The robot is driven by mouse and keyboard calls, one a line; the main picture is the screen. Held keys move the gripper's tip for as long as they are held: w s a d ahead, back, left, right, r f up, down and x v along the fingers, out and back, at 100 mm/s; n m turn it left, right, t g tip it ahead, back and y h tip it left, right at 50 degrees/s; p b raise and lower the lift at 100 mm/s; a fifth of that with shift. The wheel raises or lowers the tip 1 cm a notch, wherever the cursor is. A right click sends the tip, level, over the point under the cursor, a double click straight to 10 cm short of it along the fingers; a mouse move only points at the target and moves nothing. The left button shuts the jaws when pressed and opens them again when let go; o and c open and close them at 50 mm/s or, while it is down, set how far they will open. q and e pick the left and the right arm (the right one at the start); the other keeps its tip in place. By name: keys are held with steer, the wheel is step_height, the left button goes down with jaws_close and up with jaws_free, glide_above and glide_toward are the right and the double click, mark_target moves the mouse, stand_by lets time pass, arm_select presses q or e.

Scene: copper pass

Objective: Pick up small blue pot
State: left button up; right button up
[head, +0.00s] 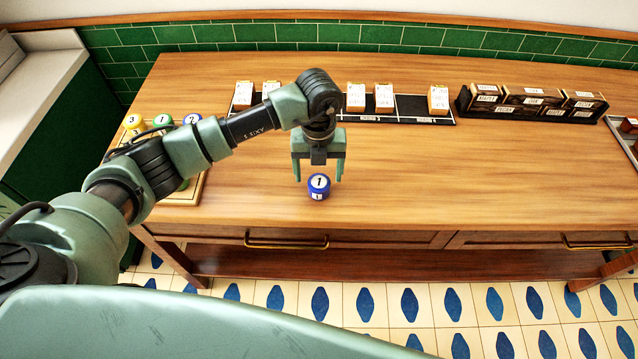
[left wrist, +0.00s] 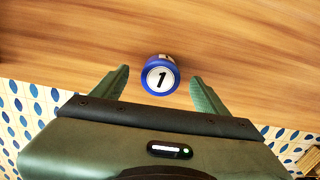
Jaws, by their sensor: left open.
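The small blue pot (head: 318,187) stands upright near the front edge of the wooden counter, with a white label marked 1 on its top. In the left wrist view the blue pot (left wrist: 160,75) shows between and slightly beyond the two fingers. My left gripper (head: 319,176) is open and empty, pointing down, with its fingers apart on either side above the pot. It also shows in the left wrist view (left wrist: 160,88), and neither finger appears to touch the pot. My right gripper is in neither view.
Numbered yellow, green and blue pots (head: 192,119) stand on a wooden board (head: 190,196) at the left, partly behind my arm. A black rack (head: 411,106) with white-labelled boxes and dark boxes (head: 530,102) line the back. The counter (head: 440,180) around the pot is clear.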

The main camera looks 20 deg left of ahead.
mark_target(319, 182)
arm_select(q)
steer(key=f+p, duration=0.1)
steer(key=f, duration=0.2)
steer(key=shift+s+d+f+p, duration=0.1)
steer(key=shift+s+f+p, duration=0.1)
steer(key=shift+f+p, duration=0.15)
steer(key=shift+f, duration=0.4)
steer(key=shift+c, duration=0.3)
steer(key=c, duration=1.5)
steer(key=shift+r, duration=0.1)
steer(key=shift+c, duration=0.2)
